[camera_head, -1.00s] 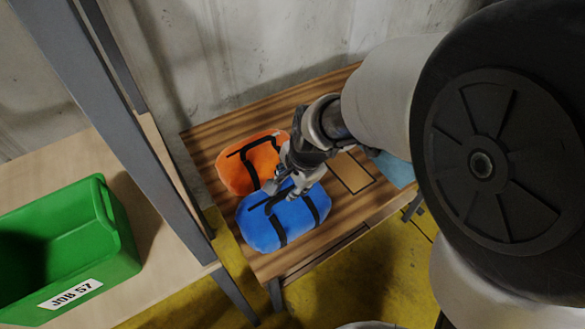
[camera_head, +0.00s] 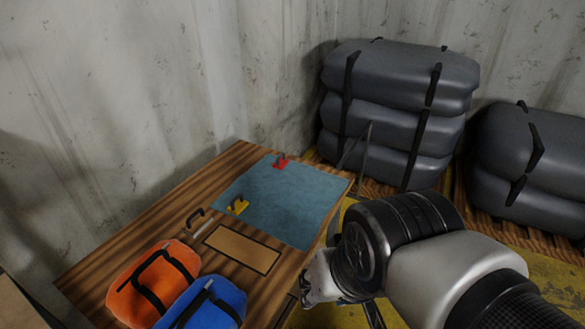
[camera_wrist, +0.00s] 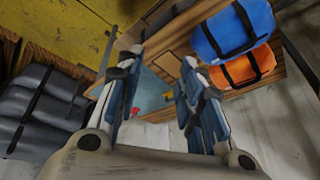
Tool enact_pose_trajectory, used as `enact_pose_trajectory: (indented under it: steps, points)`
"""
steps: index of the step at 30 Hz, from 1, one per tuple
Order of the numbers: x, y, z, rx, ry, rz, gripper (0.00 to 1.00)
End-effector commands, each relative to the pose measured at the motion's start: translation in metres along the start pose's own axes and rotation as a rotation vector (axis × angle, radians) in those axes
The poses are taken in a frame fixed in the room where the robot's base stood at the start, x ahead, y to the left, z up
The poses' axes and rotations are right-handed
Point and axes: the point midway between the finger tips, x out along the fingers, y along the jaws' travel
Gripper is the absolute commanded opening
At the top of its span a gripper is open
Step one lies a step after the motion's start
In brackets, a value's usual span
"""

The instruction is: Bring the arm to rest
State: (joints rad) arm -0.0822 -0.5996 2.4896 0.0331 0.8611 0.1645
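My arm's end shows in the head view at the table's right front side, with my gripper (camera_head: 318,282) seen partly behind the wrist. In the wrist view my gripper (camera_wrist: 160,72) has its two blue-padded fingers spread apart with nothing held between them. The blue bag (camera_head: 212,302) and the orange bag (camera_head: 152,278) lie side by side at the near left of the wooden table (camera_head: 150,225), apart from my gripper. Both bags also show in the wrist view, the blue bag (camera_wrist: 236,32) and the orange bag (camera_wrist: 262,62).
A blue mat (camera_head: 285,200) with a red clip (camera_head: 281,162) and a yellow clip (camera_head: 238,206) lies on the table. A tan panel (camera_head: 240,248) lies before it. Stacked grey bundles (camera_head: 395,110) and more grey bundles (camera_head: 535,155) stand behind on the right.

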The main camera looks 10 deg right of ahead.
Motion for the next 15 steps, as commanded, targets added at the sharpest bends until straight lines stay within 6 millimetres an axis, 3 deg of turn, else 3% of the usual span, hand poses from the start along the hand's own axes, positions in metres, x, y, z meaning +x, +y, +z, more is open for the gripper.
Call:
enact_pose_trajectory:
  steps: [3, 6, 15]
  points:
    - [-0.013, 0.021, 0.019, -0.065, 0.022, 0.037, 0.35]
    - [-0.017, 0.029, 0.027, -0.099, 0.024, 0.055, 0.35]
    - [-0.018, 0.030, 0.029, -0.110, 0.023, 0.058, 0.35]
